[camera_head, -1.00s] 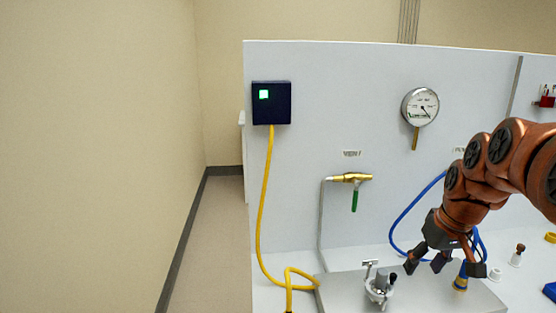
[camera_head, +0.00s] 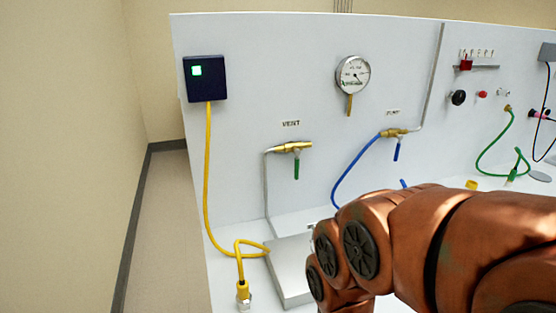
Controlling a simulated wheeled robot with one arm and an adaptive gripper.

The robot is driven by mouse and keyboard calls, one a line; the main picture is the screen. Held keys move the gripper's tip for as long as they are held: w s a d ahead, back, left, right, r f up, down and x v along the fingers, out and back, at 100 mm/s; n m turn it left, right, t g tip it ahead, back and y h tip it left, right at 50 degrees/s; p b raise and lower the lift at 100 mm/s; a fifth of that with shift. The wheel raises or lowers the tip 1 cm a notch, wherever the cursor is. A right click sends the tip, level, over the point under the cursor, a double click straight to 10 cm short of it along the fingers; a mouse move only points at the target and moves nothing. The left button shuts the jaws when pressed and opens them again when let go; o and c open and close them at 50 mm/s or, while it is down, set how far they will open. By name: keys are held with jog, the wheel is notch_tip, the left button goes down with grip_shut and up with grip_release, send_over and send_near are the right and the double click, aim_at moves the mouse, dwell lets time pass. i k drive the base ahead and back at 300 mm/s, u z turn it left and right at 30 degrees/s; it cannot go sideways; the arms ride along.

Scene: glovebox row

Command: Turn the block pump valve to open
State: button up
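The pump valve (camera_head: 394,133) is a brass valve on the white back panel, under a small label that seems to read PUMP. Its blue handle (camera_head: 397,151) hangs down, and a blue hose (camera_head: 353,168) runs from its left end. A grey pipe joins its right end. To its left is a similar brass valve (camera_head: 293,147) with a green handle, under the label VENT. My copper-coloured arm fills the lower right, below the pump valve and apart from it in the picture. My gripper is out of the frame or hidden behind the arm.
A round gauge (camera_head: 353,74) hangs between the valves. A dark box (camera_head: 205,78) with a green light feeds a yellow cable (camera_head: 208,170) at left. A grey metal block (camera_head: 289,268) is partly hidden by my arm. Knobs and a green hose (camera_head: 497,143) are at right.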

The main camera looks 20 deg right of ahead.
aim_at(398, 148)
jog(key=z, duration=0.9)
jog(key=k, duration=1.2)
jog(key=z, duration=1.45)
jog(key=i, duration=1.3)
jog(key=u, duration=1.5)
jog(key=i, duration=1.05)
jog(key=u, duration=0.3)
